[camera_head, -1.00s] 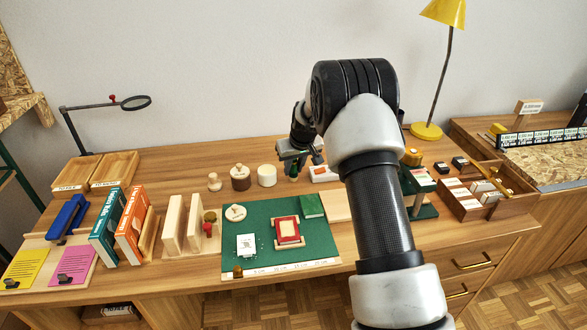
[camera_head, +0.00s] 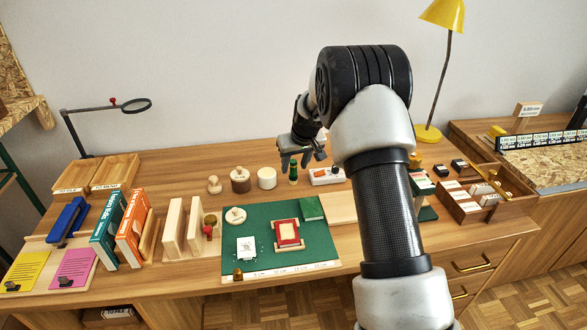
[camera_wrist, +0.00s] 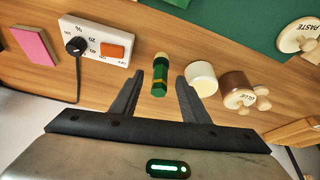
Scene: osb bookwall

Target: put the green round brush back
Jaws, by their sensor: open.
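The green round brush (camera_head: 293,172) stands upright on the desk, between the white cup and the white box with an orange switch. My gripper (camera_head: 296,163) is open above and around the brush's upper end in the head view. In the wrist view my gripper's fingers (camera_wrist: 160,76) lie to either side of the brush, with visible gaps. I cannot tell how far the fingertips are above it.
The white cup (camera_head: 266,177) and brown glue jar (camera_head: 240,180) stand left of the brush. The white switch box (camera_head: 327,176) lies close to its right. The desk behind is clear.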

